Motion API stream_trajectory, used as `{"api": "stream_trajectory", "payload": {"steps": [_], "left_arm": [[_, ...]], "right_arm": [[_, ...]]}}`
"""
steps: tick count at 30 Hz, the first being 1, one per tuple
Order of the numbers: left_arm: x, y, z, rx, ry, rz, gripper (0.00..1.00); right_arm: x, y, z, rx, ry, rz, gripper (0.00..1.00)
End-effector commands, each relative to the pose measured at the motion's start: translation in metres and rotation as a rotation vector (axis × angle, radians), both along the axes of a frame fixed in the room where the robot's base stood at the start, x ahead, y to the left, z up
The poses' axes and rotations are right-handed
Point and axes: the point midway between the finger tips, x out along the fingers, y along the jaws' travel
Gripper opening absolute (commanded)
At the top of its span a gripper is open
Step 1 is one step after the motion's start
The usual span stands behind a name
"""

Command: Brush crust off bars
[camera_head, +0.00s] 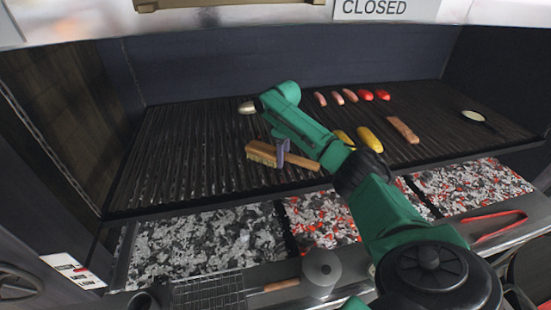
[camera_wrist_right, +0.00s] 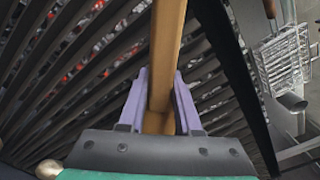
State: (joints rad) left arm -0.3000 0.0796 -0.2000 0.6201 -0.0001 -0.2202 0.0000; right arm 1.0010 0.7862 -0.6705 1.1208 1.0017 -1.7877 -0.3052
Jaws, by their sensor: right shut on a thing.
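The brush (camera_head: 263,153) has a wooden back and handle with pale bristles, and lies low over the dark grill bars (camera_head: 180,150), left of the middle in the head view. My right gripper (camera_head: 282,150) is shut on the brush; in the right wrist view its purple fingers (camera_wrist_right: 160,100) stand on both sides of the wooden handle (camera_wrist_right: 167,50). I cannot tell whether the bristles touch the bars. Crust on the bars is hard to make out at this size. My left gripper is not in view.
Several sausages (camera_head: 351,96), yellow corn cobs (camera_head: 369,139), a brown piece (camera_head: 403,130) and a small pan (camera_head: 473,116) are on the right half of the grill. A pale round item (camera_head: 247,108) sits behind my arm. Coals (camera_head: 200,245) lie below. Red tongs (camera_head: 497,226) and a wire basket (camera_head: 208,291) are in front.

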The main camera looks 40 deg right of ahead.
Motion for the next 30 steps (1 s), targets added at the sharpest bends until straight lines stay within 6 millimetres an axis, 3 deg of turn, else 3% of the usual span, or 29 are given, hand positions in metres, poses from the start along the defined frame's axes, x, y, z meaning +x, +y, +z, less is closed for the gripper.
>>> {"api": "stream_trajectory", "payload": {"steps": [17, 26, 30], "left_arm": [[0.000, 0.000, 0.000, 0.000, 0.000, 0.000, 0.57], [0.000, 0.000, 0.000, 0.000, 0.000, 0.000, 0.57], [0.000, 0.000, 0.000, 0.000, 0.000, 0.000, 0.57]], "right_arm": [[-0.020, -0.042, -0.001, 0.001, -0.002, -0.002, 0.00], [-0.021, -0.044, 0.000, 0.001, -0.002, 0.000, 0.00], [-0.020, -0.043, 0.014, 0.001, -0.005, 0.001, 0.00]]}}
